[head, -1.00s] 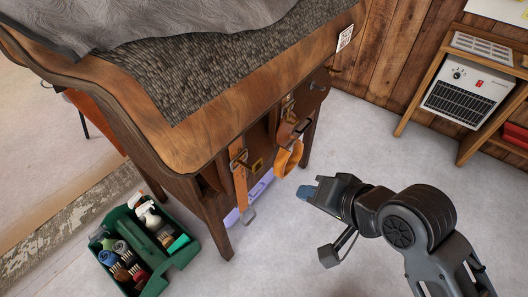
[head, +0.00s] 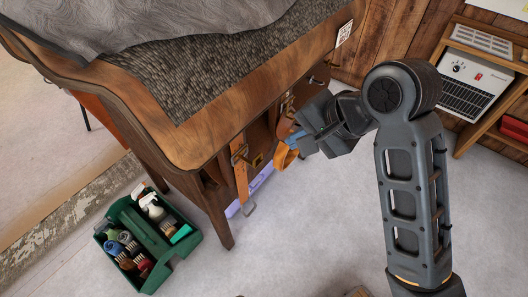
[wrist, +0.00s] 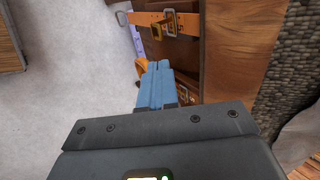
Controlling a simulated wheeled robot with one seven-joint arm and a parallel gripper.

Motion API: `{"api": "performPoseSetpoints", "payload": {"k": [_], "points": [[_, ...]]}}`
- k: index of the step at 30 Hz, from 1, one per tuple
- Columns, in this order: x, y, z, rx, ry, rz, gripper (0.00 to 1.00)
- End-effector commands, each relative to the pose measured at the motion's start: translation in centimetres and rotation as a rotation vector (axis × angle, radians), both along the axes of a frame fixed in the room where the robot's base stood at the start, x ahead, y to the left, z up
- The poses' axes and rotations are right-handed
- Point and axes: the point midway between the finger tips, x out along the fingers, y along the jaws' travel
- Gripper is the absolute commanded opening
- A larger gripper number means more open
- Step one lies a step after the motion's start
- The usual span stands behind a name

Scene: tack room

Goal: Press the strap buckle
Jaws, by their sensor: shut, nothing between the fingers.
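Leather straps with metal buckles hang on the side of a wooden table. The left, orange strap (head: 241,184) has a metal buckle (head: 238,154) near its top and a metal ring at its lower end. In the wrist view the same strap (wrist: 146,17) runs across the top, with its buckle (wrist: 172,24). A second strap, ending in an orange loop (head: 287,159), hangs to the right. My gripper (head: 292,138) is shut, its blue fingertips (wrist: 157,66) at this second strap. They hide part of it; I cannot tell whether they touch.
The wooden table (head: 190,143) carries a dark woven pad (head: 200,80) and a grey cloth (head: 150,22). A green caddy (head: 186,258) with brushes and bottles stands on the floor at lower left. A shelf with a white heater (head: 470,85) stands at right.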

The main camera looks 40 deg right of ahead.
Motion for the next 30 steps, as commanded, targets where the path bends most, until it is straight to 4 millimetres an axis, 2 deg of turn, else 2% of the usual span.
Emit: {"api": "performPoseSetpoints", "payload": {"k": [5,8,22,30], "points": [[0.2,0.1,-0.4,-0.001,0.000,0.001,0.00],[0.8,0.3,-1.3,0.000,0.002,0.001,0.00],[5.6,1.9,-8.5,-0.001,0.002,0.002,0.00],[7.3,2.4,-11.0,-0.001,0.000,0.002,0.00]]}}
